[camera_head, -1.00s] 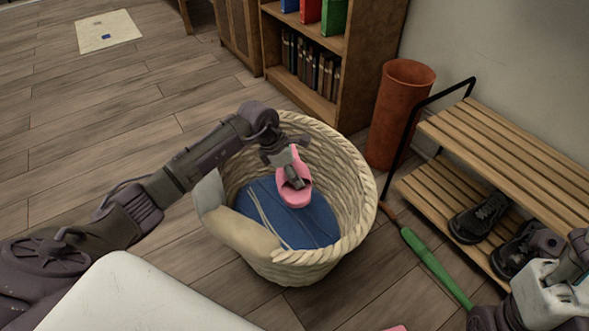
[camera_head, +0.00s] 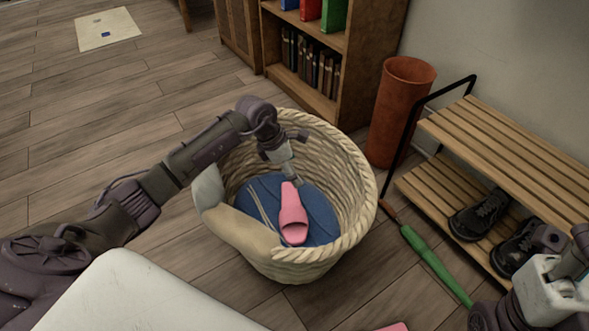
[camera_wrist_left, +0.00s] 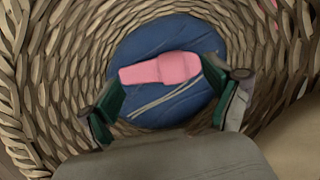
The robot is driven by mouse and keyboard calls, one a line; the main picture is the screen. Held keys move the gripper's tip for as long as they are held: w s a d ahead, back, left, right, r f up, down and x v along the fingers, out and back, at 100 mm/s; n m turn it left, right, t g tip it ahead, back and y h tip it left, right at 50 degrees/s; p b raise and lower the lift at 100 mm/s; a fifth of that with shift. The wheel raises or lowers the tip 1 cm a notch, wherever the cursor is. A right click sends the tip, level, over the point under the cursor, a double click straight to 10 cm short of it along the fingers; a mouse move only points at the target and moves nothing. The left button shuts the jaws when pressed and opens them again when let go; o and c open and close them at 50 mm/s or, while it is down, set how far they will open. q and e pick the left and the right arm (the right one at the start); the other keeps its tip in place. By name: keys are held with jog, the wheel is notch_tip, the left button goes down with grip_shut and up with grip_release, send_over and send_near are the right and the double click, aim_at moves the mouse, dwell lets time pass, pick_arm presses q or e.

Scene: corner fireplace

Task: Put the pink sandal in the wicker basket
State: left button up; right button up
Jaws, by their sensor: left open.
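The pink sandal (camera_head: 292,217) lies inside the wicker basket (camera_head: 357,196), on a blue item (camera_head: 318,208) at its bottom. My left gripper (camera_head: 295,182) is inside the basket, just beyond the sandal's far end in the head view. In the left wrist view, the sandal (camera_wrist_left: 160,69) rests on the blue item (camera_wrist_left: 200,35), ahead of my left gripper's spread fingers (camera_wrist_left: 168,105), and nothing is between them. My right arm shows at the lower right edge of the head view, but its fingertips are not clearly visible.
A beige cloth (camera_head: 235,225) hangs over the basket's left rim. A terracotta cylinder (camera_head: 397,115) and a slatted shoe rack (camera_head: 500,150) with black shoes stand at right. A green-handled tool (camera_head: 435,265) lies between basket and rack. A bookcase (camera_head: 350,60) stands behind.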

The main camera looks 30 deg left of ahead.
pick_arm(q)
jog(key=v, duration=1.1)
jog(key=shift+s, duration=0.1)
